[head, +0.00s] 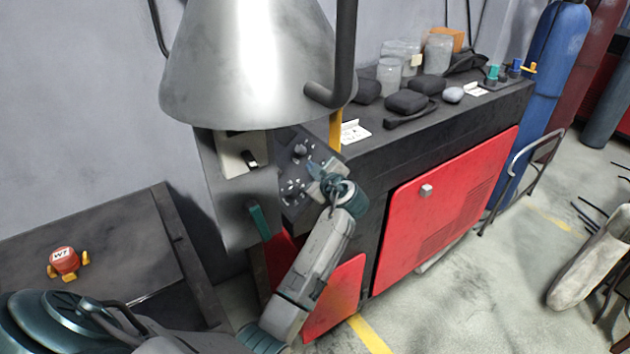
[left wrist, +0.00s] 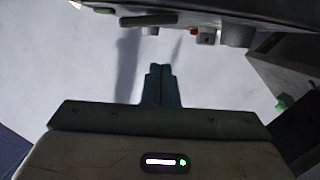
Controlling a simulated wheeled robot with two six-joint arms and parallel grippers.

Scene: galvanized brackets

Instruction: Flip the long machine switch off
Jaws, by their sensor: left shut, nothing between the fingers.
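A dark control panel (head: 299,163) with knobs and small switches is under the big metal cone. Beside it, a pale plate (head: 240,150) carries a short black lever (head: 251,158). I cannot tell for sure which part is the long machine switch. In the left wrist view, a long dark bar-like switch (left wrist: 150,19) shows on the panel edge at the top. My left gripper (head: 322,170) is shut and empty, close in front of the panel and covering part of it. Its shut fingertips (left wrist: 160,69) show below the bar, apart from it in the picture. My right gripper is not in view.
The metal cone (head: 245,60) overhangs the panel. A black-topped bench (head: 450,115) with a red door (head: 445,205) carries jars and dark pouches. A red valve-like part (head: 64,262) sits on a dark surface at left.

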